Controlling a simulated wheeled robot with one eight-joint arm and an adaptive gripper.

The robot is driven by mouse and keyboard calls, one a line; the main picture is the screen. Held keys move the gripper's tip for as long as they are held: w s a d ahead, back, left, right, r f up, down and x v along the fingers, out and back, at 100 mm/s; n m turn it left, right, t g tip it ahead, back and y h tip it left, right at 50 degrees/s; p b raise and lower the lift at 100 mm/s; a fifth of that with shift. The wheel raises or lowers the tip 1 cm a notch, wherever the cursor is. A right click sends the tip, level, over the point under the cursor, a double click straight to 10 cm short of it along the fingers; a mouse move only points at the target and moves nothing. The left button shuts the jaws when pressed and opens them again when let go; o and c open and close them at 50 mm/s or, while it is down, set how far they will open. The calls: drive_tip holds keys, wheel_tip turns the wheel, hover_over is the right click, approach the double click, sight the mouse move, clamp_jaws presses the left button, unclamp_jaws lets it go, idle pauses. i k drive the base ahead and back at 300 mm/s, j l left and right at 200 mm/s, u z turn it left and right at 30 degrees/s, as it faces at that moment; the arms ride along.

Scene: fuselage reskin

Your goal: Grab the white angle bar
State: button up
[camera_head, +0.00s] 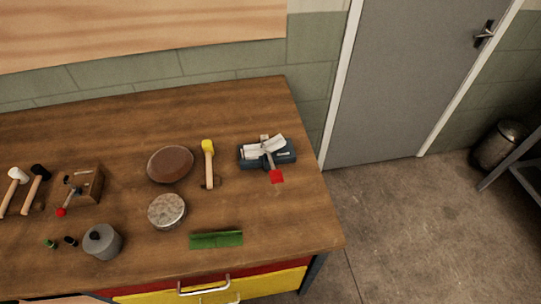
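A white piece (256,153) that looks like the white angle bar lies on a dark blue block-like holder (286,160) near the right end of the wooden workbench. A tool with a red end (276,177) lies across it and hides part of it. The exact shape of the white piece is too small to tell. My gripper is not in view.
On the workbench (120,130) are a yellow-headed mallet (208,148), a brown round pad (171,164), a grey round disc (166,211), a green strip (216,240), a grey pot (103,242) and a wooden block (90,184). Open floor (420,230) lies right.

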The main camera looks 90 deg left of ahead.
sight(258, 150)
drive_tip(key=i+u, duration=0.2)
drive_tip(key=u, duration=0.25)
drive_tip(key=i+u, duration=0.25)
drive_tip(key=u, duration=0.15)
drive_tip(key=i+l+u, duration=0.1)
drive_tip(key=u, duration=0.35)
drive_tip(key=i+l, duration=0.05)
drive_tip(key=i, duration=0.05)
